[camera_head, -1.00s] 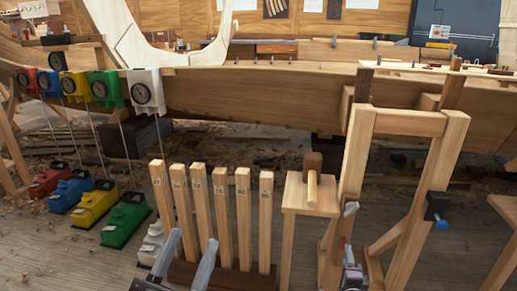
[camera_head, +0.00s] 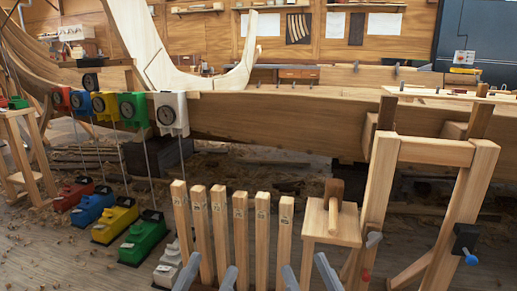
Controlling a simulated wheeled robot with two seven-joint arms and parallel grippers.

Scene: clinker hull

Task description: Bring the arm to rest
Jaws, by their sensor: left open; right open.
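My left gripper (camera_head: 212,263) shows at the bottom edge of the head view, left of centre. Its two grey fingers stand apart with nothing between them. My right gripper (camera_head: 304,263) shows at the bottom edge, right of centre, with its two grey fingers also apart and empty. Both grippers appear in front of the row of upright wooden posts (camera_head: 241,225) and the small wooden stand (camera_head: 331,222). Only the fingers show; the rest of both arms is out of the picture.
A wooden mallet (camera_head: 333,193) stands on the stand. A wooden trestle frame (camera_head: 378,185) with a black clamp (camera_head: 466,238) is at right. Coloured blocks, including a green one (camera_head: 143,242), lie at left below dial boxes (camera_head: 171,112) on the hull plank (camera_head: 270,121).

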